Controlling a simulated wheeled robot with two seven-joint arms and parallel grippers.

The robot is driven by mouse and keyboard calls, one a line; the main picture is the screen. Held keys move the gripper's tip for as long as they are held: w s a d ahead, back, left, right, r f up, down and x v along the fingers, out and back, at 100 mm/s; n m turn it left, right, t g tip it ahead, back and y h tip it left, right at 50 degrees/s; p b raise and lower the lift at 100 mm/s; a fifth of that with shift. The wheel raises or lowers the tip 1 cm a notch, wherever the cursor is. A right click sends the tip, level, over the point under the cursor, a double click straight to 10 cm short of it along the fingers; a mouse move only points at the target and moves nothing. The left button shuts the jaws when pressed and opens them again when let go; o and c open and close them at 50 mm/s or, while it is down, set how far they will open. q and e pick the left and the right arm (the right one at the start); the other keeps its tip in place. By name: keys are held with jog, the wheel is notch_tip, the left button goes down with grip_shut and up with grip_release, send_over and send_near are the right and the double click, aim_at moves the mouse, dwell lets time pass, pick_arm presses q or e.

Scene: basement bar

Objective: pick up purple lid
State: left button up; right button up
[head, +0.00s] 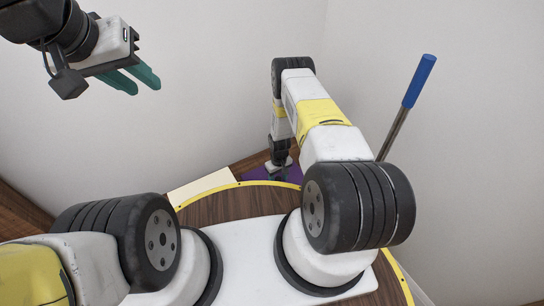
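A flat purple thing (258,174), which looks like the purple lid, lies low in the corner just beyond the far rim of my base. Only part of it shows; my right arm and the base rim cover the rest. My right gripper (283,172) is at the end of the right arm, pointing down over the purple lid. It is small and partly hidden, so I cannot tell whether its fingers touch the lid or are shut. My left gripper (137,80) is raised at the upper left, away from the lid. Its two teal fingers are apart with nothing between them.
A pale flat panel (201,187) lies left of the purple lid. A blue-handled rod (420,80) leans at the right, close to my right arm. Plain white walls (210,70) meet in the corner ahead. Brown wood (20,212) runs along the left wall's foot.

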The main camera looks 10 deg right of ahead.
grip_shut()
dwell(0.4)
